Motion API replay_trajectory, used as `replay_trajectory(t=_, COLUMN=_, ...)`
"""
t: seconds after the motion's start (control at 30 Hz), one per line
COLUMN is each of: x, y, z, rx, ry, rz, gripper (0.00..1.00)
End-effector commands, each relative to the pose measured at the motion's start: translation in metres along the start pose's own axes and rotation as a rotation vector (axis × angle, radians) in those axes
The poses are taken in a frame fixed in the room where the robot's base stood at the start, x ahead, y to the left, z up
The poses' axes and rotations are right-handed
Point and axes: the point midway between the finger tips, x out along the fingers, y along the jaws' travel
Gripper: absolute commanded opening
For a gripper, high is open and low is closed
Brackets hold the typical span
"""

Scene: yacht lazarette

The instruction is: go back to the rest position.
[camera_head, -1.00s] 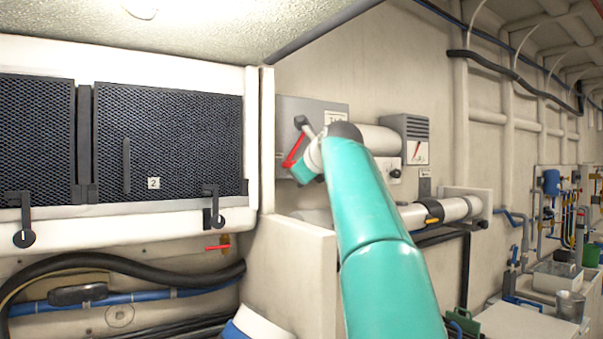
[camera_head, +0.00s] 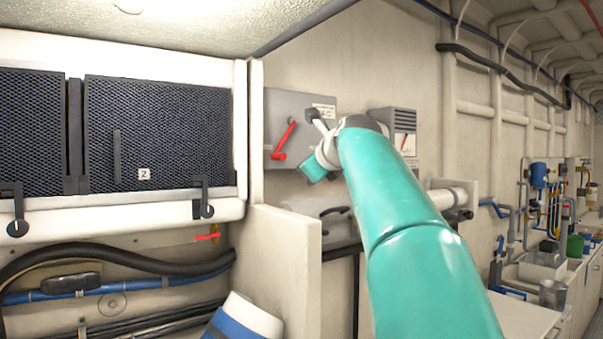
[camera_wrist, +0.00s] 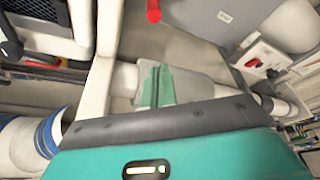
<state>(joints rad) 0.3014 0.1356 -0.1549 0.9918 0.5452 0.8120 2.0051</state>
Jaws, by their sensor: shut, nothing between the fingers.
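My gripper shows in the wrist view (camera_wrist: 156,86) as two green fingers pressed together, with nothing between them. In the head view my arm reaches up from the lower right. The teal hand end (camera_head: 313,168) hangs in front of the wall, just right of and below a red lever (camera_head: 284,140). The fingertips cannot be made out there. The lever sits slanted on a grey box (camera_head: 300,104). In the wrist view the red part (camera_wrist: 153,11) is at the top edge, apart from the fingers.
Mesh-front lockers (camera_head: 158,135) with black latches stand at left. Black hose (camera_head: 120,262) runs below them. A cream partition (camera_head: 277,260) stands left of my arm. A grey vented unit (camera_head: 397,125) is close behind my wrist. A bench with a bin (camera_head: 541,265) lies at right.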

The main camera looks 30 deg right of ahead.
Motion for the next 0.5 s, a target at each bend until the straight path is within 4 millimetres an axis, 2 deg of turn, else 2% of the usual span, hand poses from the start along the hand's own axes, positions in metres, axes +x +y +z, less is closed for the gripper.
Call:
replay_trajectory(t=0.13, x=-0.015, y=0.0, z=-0.001, rx=0.001, ry=0.002, rz=0.001, gripper=0.0)
replay_trajectory(t=0.5, x=-0.02, y=-0.001, z=-0.002, rx=0.001, ry=0.003, rz=0.001, gripper=0.0)
